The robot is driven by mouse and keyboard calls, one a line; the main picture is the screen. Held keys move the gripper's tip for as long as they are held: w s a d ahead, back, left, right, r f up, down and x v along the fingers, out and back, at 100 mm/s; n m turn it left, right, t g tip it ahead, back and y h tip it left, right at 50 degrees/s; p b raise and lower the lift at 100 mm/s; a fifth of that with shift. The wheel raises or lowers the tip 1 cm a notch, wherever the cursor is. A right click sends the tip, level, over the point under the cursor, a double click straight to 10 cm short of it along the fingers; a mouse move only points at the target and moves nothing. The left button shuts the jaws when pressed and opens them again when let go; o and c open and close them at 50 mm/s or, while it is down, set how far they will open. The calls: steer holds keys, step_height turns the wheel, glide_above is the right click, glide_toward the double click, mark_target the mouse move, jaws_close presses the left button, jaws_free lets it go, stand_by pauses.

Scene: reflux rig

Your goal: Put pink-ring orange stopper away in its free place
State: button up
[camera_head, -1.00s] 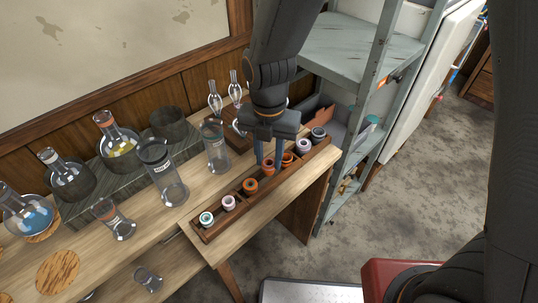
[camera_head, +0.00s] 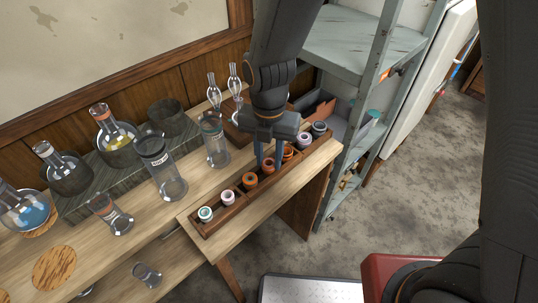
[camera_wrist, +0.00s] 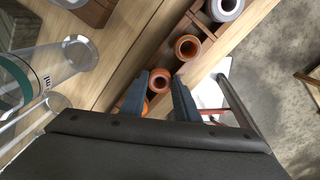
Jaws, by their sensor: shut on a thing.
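A long wooden rack (camera_head: 214,230) holds a row of stoppers near the front edge of the bench. My gripper (camera_head: 268,161) points down at the middle of the row. In the wrist view my gripper (camera_wrist: 163,79) is shut on an orange stopper (camera_wrist: 160,83) with a pinkish rim, which also shows between the fingers in the head view (camera_head: 268,166). It is in or just above its place; its lower part is hidden. Orange stoppers stand on both sides of it: one to the left (camera_head: 249,181) and one to the right (camera_head: 288,153).
A metal shelf (camera_head: 350,45) rises at the right.

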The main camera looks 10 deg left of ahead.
steer(key=o, duration=1)
steer(key=shift+r+b, duration=0.5)
steer(key=shift+r, duration=3.35)
